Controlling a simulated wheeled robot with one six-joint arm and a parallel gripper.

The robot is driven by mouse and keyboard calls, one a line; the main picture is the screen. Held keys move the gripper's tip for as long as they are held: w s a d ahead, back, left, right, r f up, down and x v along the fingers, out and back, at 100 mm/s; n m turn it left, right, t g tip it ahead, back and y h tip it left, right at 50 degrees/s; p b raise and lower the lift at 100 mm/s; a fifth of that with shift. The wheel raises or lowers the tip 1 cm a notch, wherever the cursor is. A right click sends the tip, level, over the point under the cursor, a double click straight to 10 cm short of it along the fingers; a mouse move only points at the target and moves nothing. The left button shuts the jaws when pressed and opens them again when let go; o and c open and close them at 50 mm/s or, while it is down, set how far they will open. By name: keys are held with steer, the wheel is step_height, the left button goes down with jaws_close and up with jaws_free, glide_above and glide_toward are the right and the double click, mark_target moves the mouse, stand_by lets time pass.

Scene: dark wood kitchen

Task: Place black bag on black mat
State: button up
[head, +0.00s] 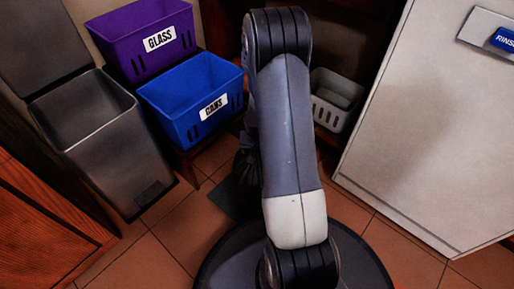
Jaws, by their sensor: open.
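The black bag (246,168) is partly visible in the head view, just left of my arm, and the arm hides its right side. The dark mat (226,201) shows as a small patch on the tiled floor below and left of the bag; the rest is hidden behind the bag and my arm. The bag overlaps the mat in the picture, but I cannot tell whether it rests on it. My gripper is hidden behind my own arm.
A grey bin (95,130) with its lid up stands at the left. A purple GLASS crate (140,42) and a blue CANS crate (190,98) are at the back. A light grey basket (336,100) and a white appliance (425,120) are at the right. Tiled floor is clear at front left.

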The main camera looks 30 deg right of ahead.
steer(key=shift+r, duration=0.1)
steer(key=p+v, duration=0.5)
steer(key=v, duration=0.7)
steer(key=shift+a, duration=0.1)
